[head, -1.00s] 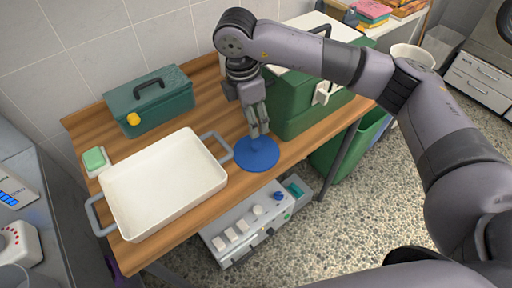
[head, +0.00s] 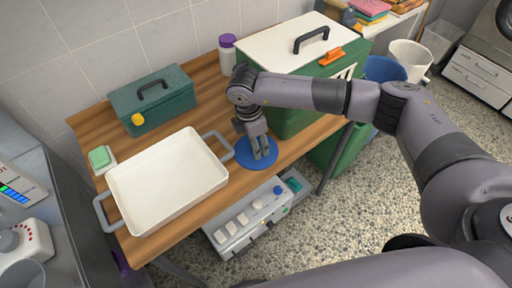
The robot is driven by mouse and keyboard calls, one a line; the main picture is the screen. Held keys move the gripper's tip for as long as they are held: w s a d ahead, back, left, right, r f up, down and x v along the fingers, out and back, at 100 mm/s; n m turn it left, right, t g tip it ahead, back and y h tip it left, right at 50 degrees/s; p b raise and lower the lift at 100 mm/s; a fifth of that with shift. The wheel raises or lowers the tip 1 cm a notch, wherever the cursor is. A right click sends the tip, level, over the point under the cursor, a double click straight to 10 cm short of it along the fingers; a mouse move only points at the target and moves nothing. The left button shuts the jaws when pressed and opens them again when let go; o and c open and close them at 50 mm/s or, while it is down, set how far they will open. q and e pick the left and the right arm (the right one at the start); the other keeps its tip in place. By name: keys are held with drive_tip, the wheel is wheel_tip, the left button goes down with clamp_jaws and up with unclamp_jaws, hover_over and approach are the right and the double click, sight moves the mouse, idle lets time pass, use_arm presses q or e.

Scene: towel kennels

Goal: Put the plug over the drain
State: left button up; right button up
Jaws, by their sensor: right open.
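A flat round blue disc (head: 243,158), which looks like the plug, lies on the wooden table near its front edge, just right of the white tray's handle. My right gripper (head: 264,156) is open and points down over the disc, its fingertips at or just above the disc's surface. I cannot tell whether they touch it. The gripper hides part of the disc. No drain can be made out in this view. My left gripper is not in view.
A white tray (head: 168,180) with grey handles stands to the left on the table (head: 205,75). A large green box (head: 287,118) stands close behind my right gripper. A control box (head: 245,220) is below the front edge.

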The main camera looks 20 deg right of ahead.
drive_tip(key=shift+c, duration=0.6)
clamp_jaws()
drive_tip(key=shift+r, duration=0.1)
